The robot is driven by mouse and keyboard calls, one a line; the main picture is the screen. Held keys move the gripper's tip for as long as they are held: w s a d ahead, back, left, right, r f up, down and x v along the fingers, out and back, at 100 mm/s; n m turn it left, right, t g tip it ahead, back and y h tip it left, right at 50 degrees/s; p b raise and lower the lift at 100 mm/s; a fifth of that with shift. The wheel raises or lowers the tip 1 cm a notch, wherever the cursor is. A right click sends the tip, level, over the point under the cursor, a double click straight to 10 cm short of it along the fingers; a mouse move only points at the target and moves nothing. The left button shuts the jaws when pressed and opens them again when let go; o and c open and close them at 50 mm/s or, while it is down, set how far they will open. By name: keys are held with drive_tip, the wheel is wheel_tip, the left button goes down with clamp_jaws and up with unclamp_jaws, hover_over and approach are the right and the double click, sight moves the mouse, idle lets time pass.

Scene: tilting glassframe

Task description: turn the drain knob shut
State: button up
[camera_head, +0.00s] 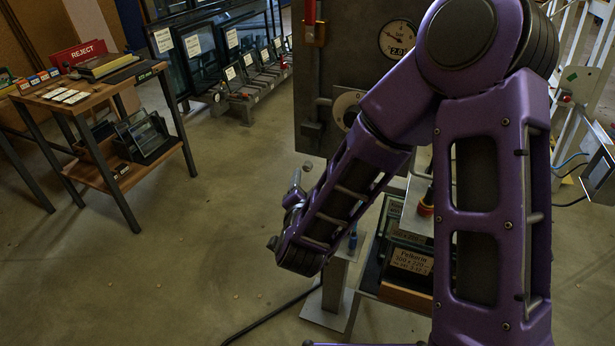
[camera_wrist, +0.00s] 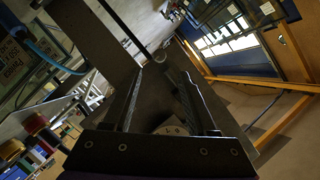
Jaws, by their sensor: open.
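The grey panel (camera_head: 315,70) carries a gauge (camera_head: 397,38) at its upper right and a round pale plate with a dark centre (camera_head: 347,107) lower down. A small grey ball-shaped knob (camera_head: 307,166) shows just below the panel's lower edge. I cannot tell for sure which part is the drain knob. My gripper (camera_wrist: 163,73) is open, with nothing between its fingers. In the head view my arm hides part of the panel and most of my gripper.
A red valve handle (camera_head: 310,22) and pipe are on the panel's upper left. A post on a plate (camera_head: 332,295) and a crate with a label (camera_head: 411,262) stand below my arm. A wooden bench (camera_head: 95,85) with a red REJECT sign is at left. The floor between is open.

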sight(308, 168)
drive_tip(key=x, duration=1)
drive_tip(key=shift+w+b, duration=0.1)
drive_tip(key=shift+b, duration=0.2)
drive_tip(key=shift+r, duration=0.1)
clamp_jaws()
